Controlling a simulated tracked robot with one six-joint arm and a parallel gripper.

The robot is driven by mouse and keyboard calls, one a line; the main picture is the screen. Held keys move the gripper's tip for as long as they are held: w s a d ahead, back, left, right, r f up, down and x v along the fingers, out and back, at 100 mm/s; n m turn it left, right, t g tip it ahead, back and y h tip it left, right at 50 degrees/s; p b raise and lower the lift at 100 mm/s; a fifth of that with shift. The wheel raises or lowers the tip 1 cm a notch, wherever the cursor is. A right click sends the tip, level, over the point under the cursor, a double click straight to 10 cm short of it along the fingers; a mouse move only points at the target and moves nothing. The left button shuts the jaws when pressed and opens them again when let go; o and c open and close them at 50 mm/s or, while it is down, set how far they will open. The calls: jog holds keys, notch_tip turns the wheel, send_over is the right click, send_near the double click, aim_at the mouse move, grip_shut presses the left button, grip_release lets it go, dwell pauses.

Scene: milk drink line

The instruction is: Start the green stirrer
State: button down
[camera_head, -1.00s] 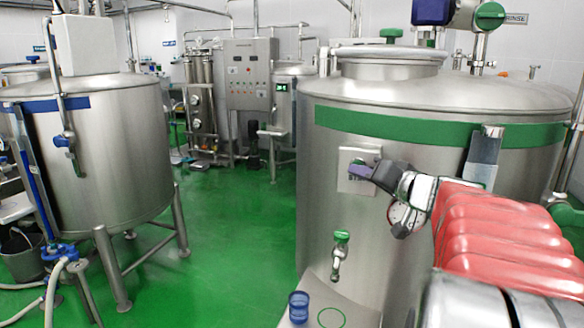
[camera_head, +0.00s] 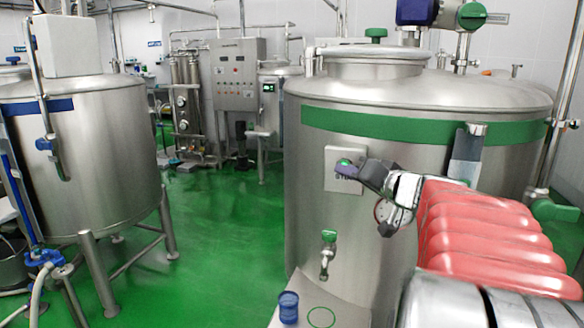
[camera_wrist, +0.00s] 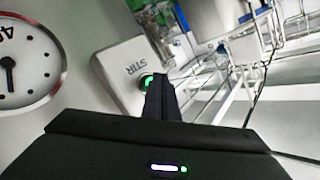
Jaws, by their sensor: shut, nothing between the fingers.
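The stirrer's switch box (camera_head: 344,181), a pale square plate, sits on the front of the steel tank with the green band (camera_head: 420,134). In the wrist view the box (camera_wrist: 122,68) reads "STIR" and its round button (camera_wrist: 146,81) glows green. My gripper (camera_head: 343,168) is shut and empty, its tip at the button. In the wrist view the shut fingers (camera_wrist: 160,97) cover part of the button's lower right side. I cannot tell whether the tip touches it.
A gauge (camera_wrist: 28,62) is on the tank beside the box. Below are a green-handled tap (camera_head: 328,252) and a blue cup (camera_head: 288,307) on a small shelf. A blue-banded tank (camera_head: 85,150) stands left, with open green floor between.

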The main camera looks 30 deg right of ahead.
jog(key=shift+s+a, duration=0.35)
jog(key=shift+a, duration=0.1)
jog(key=s+a, duration=0.3)
jog(key=a, duration=0.1)
jog(key=shift+s+a, duration=0.35)
jog(key=shift+s, duration=0.05)
dwell(0.4)
